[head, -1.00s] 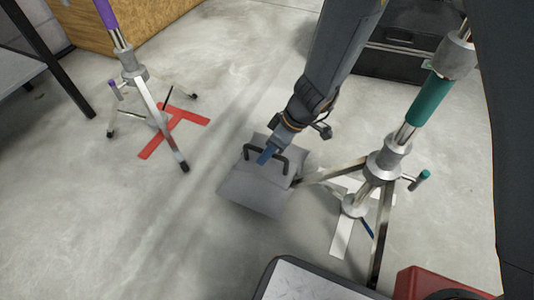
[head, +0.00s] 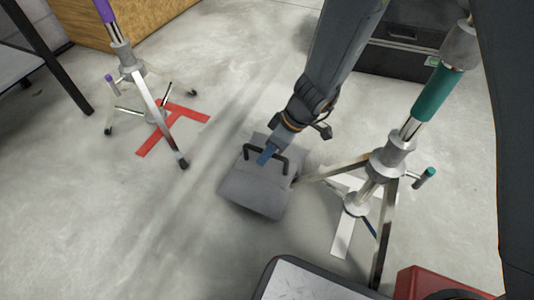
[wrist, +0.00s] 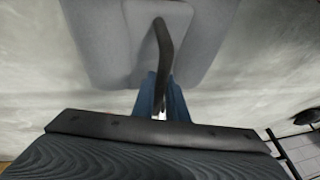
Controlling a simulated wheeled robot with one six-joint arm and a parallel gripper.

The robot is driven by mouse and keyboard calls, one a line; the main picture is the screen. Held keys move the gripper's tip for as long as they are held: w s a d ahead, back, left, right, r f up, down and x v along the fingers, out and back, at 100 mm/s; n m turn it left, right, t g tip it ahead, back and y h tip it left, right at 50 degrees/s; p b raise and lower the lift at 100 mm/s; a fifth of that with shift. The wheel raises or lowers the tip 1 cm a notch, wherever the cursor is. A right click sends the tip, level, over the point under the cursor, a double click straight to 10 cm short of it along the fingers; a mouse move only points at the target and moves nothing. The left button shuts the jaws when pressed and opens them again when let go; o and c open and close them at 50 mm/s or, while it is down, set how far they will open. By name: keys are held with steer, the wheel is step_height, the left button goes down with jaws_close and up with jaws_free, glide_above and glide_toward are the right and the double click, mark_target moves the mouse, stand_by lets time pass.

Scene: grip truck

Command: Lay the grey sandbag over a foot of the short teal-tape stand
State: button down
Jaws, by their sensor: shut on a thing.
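The grey sandbag (head: 256,189) hangs from its black handle in my gripper (head: 264,158), in the middle of the head view. The gripper is shut on that handle, and its blue fingertips show in the wrist view (wrist: 162,98) with the bag (wrist: 95,40) beyond them. The teal-tape stand (head: 390,155) is to the right, with its legs spread on the floor. One leg (head: 335,168) points left toward the bag, and its end is close to or behind the bag's right edge. I cannot tell whether they touch.
A purple-tape stand (head: 148,100) stands on a red floor mark (head: 160,140) at the left. A white floor mark (head: 343,235) lies under the teal stand. A black case (head: 405,45), a wooden box (head: 110,30) and a red object (head: 440,285) are around. Floor left of the bag is clear.

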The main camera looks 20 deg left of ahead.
mark_target(277, 166)
steer(key=shift+f, duration=0.1)
steer(key=c, duration=1.7)
jaws_free()
steer(key=shift+f, duration=0.1)
steer(key=shift+d, duration=0.1)
steer(key=shift+p+v, duration=2)
steer(key=shift+v, duration=1.9)
